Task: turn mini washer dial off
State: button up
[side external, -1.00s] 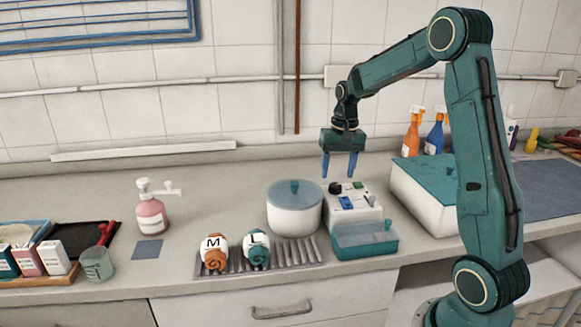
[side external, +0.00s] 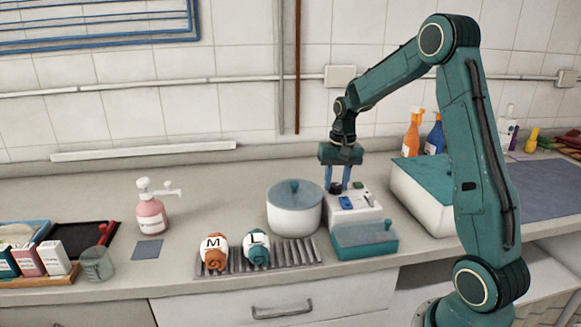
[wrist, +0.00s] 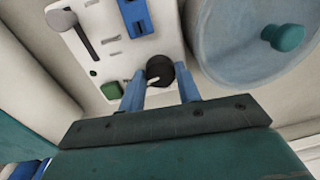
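A black round dial (side external: 335,188) with a white pointer mark is on the white control box (side external: 356,215). In the wrist view the dial (wrist: 160,71) is near the panel's edge, beside a green button (wrist: 111,91). My gripper (side external: 337,180) points down over the dial, its blue fingers apart. In the wrist view my gripper (wrist: 160,92) has one finger to each side of the dial, with nothing clamped. I cannot tell whether the fingers touch it.
A white round tub (side external: 294,214) with a blue-grey lid and teal knob stands close left of the box. A white bin (side external: 418,200) stands to the right. Free counter lies behind the tub.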

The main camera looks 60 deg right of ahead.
aim_at(335, 183)
jog(key=shift+n, duration=0.4)
jog(key=n, duration=1.1)
jog(key=shift+w+g, duration=0.1)
jog(key=shift+g, duration=0.3)
jog(key=shift+r+n, duration=0.1)
jog(key=shift+n, duration=2)
jog(key=o, duration=1)
jog(key=shift+r, duration=0.1)
jog(key=r, duration=1.3)
jog(key=shift+w+d+r, duration=0.25)
jog(key=shift+d, duration=0.1)
